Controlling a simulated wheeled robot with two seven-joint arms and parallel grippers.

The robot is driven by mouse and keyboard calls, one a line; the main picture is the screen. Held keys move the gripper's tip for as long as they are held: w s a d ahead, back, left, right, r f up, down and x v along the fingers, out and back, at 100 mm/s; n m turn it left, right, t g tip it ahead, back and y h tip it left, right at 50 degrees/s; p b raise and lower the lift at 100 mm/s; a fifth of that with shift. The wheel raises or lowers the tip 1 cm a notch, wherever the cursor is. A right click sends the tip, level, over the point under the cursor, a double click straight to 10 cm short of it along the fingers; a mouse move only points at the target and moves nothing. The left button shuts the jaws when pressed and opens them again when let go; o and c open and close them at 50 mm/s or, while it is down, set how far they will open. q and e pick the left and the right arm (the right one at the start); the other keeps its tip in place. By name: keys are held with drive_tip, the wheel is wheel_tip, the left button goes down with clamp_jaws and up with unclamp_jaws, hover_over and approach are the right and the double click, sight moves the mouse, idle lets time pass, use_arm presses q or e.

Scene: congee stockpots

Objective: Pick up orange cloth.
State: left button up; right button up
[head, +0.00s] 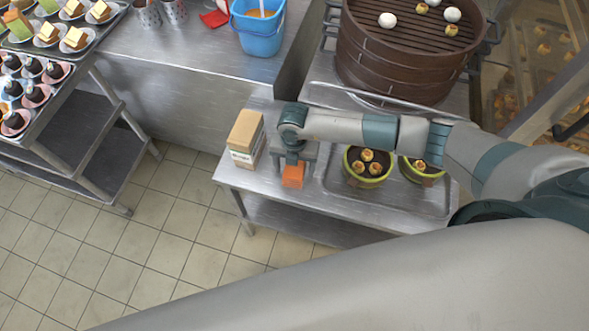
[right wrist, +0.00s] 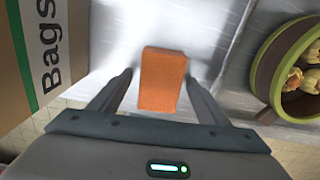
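The orange cloth (head: 293,175) is a small block-like piece on the steel table, at the end of my right arm. In the right wrist view the orange cloth (right wrist: 162,79) lies between the two fingers of my right gripper (right wrist: 160,84). The fingers are spread apart, with a gap on each side of the cloth. In the head view my right gripper (head: 294,160) points down over the cloth, and its fingers are mostly hidden. My left gripper does not show in either view.
A cardboard box marked "Bags" (head: 245,138) stands just left of the cloth. To the right, a tray holds two green-rimmed round steamers (head: 353,177) with buns. A large brown steamer (head: 385,60) and a blue bucket (head: 258,35) stand behind. Tiled floor lies in front.

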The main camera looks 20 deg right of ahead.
drive_tip(key=c, duration=1)
drive_tip(key=shift+c, duration=0.2)
drive_tip(key=shift+r, duration=0.15)
drive_tip(key=shift+r+b, duration=0.45)
drive_tip(key=shift+r, duration=0.1)
wheel_tip(320, 180, up, 2)
drive_tip(key=shift+r+b, duration=0.15)
drive_tip(key=shift+b, duration=0.4)
drive_tip(key=d+r+b, duration=0.4)
drive_tip(key=d+r, duration=0.3)
drive_tip(key=d, duration=0.4)
drive_tip(key=shift+w+d+r, duration=0.2)
drive_tip(key=shift+w+d, duration=0.15)
